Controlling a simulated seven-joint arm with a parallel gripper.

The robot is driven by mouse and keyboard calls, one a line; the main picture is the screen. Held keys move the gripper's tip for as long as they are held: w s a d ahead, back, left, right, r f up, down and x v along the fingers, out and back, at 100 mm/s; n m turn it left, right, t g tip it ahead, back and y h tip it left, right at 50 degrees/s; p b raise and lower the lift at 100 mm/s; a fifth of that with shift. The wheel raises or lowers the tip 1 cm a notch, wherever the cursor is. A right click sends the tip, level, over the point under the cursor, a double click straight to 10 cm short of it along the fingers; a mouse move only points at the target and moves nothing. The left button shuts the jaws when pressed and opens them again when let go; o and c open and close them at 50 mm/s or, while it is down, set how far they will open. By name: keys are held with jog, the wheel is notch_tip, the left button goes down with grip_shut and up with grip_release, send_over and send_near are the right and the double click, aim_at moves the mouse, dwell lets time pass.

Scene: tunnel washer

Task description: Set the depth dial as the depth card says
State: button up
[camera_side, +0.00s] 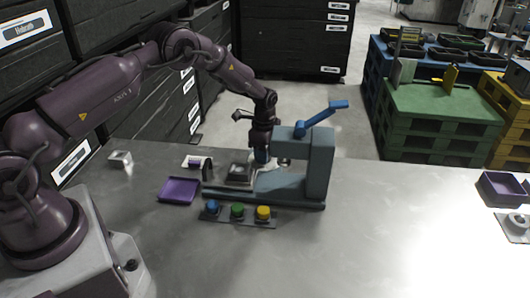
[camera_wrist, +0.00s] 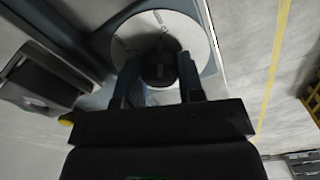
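In the wrist view a pale round dial face (camera_wrist: 194,33) with small dark marks, too blurred to read, carries a dark round knob (camera_wrist: 160,66) at its middle. My gripper (camera_wrist: 160,70) has one finger on each side of the knob. Whether the fingers press on it or stand just clear cannot be told. In the side view my gripper (camera_side: 262,157) points down beside the column of a grey-blue press (camera_side: 319,165) with a blue lever (camera_side: 325,112), and hides most of the dial. I cannot pick out the depth card for certain or read one.
Blue (camera_side: 212,207), green (camera_side: 237,210) and yellow (camera_side: 263,212) buttons line the press's front. A purple tray (camera_side: 179,189) lies to its left, a small metal block (camera_side: 120,159) farther left. A purple bin (camera_side: 502,188) stands far right. The table's front middle is clear.

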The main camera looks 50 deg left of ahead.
jog(key=shift+n, duration=0.4)
jog(key=shift+c, duration=0.3)
jog(key=n, duration=2.3)
dwell(0.4)
jog(key=o, duration=0.9)
